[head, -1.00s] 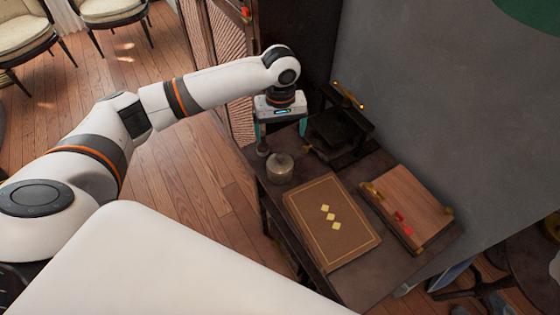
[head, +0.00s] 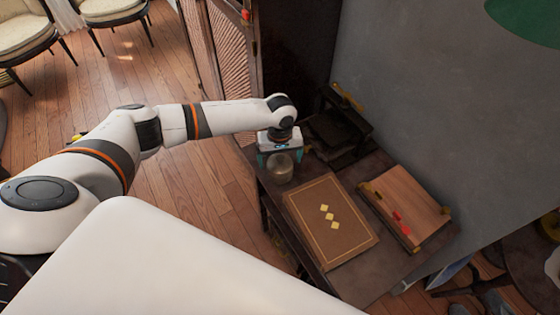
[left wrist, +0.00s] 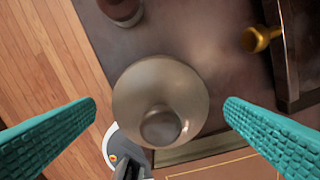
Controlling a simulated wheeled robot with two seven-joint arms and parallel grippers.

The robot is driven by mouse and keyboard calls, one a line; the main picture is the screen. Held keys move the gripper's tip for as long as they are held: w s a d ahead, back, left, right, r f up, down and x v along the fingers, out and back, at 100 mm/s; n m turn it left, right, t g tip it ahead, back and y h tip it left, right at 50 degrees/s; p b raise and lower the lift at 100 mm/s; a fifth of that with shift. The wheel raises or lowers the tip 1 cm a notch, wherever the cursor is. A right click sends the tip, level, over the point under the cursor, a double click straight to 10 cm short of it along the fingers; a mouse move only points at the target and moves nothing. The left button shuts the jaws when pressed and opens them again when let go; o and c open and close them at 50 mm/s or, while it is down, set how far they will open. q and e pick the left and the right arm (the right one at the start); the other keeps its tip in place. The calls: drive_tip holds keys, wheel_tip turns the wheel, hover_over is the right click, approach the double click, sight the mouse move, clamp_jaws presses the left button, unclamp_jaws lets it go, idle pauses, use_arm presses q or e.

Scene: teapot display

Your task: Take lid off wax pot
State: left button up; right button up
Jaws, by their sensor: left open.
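The wax pot (head: 280,170) is a small round metal pot on the dark table, near its left end. In the left wrist view its domed lid (left wrist: 140,90) with a round knob (left wrist: 160,127) is seen from above. My left gripper (head: 280,152) is over the pot in the head view. In the left wrist view its teal fingers (left wrist: 160,118) are open, one on each side of the lid, with gaps and nothing held. My right gripper is not in view.
A brown book with gold diamonds (head: 330,221) lies beside the pot. A dark round object (left wrist: 120,8) stands near the pot. A grey wall (head: 450,110) is behind.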

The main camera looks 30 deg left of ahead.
sight(280, 158)
use_arm(q)
drive_tip(key=shift+c, duration=0.5)
drive_tip(key=c, duration=0.9)
drive_tip(key=shift+r, duration=0.1)
drive_tip(key=shift+c, duration=0.2)
wheel_tip(280, 158, up, 10)
drive_tip(key=shift+b, duration=0.45)
drive_tip(key=shift+d, duration=0.1)
